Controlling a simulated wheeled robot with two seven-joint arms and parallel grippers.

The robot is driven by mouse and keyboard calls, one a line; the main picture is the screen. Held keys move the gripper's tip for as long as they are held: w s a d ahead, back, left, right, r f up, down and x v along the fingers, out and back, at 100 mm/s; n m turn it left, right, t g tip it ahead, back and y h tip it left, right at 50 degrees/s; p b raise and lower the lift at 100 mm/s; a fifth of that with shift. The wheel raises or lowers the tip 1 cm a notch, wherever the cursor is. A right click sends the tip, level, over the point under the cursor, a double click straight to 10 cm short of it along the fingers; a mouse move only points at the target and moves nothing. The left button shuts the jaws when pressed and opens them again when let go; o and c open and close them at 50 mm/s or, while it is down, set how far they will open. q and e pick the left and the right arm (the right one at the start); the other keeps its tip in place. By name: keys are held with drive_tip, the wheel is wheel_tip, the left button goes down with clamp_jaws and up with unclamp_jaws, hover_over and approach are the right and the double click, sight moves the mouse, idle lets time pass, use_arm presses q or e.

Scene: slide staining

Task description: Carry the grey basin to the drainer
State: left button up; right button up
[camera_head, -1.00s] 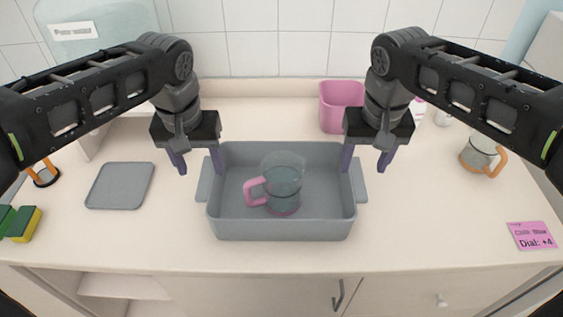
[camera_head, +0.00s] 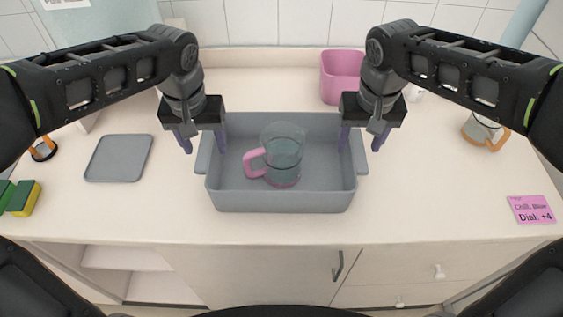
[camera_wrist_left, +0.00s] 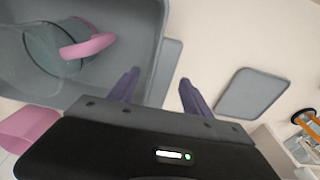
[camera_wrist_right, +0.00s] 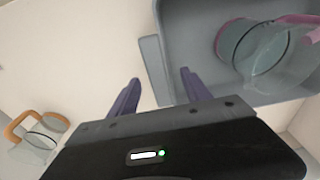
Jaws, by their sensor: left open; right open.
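The grey basin (camera_head: 280,201) stands on the counter, a clear jug (camera_head: 283,150) with a pink handle upright inside it. The basin has a tab handle on its left (camera_head: 203,156) and right (camera_head: 360,154). My left gripper (camera_head: 203,142) is open at the left handle, which shows between its fingers in the left wrist view (camera_wrist_left: 160,78). My right gripper (camera_head: 362,141) is open at the right handle, likewise between its fingers in the right wrist view (camera_wrist_right: 160,77). Neither grips it. I cannot tell which thing is the drainer; a flat grey tray (camera_head: 118,158) lies to the left.
A pink bin (camera_head: 341,80) stands behind the basin. A glass jug with an orange handle (camera_head: 480,130) is at the right. A pink note (camera_head: 531,209) lies at the front right. A green and yellow sponge (camera_head: 22,198) is at the far left.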

use_arm(q)
drive_tip(key=shift+w+f, duration=0.15)
drive_tip(key=shift+f, duration=1.3)
use_arm(e)
drive_tip(key=shift+w+f, duration=0.15)
drive_tip(key=shift+f, duration=1.3)
use_arm(q)
drive_tip(key=shift+c, duration=0.3)
use_arm(e)
drive_tip(key=shift+c, duration=0.3)
use_arm(q)
clamp_jaws()
use_arm(e)
clamp_jaws()
use_arm(q)
drive_tip(key=shift+r, duration=0.1)
use_arm(e)
drive_tip(key=shift+r, duration=0.1)
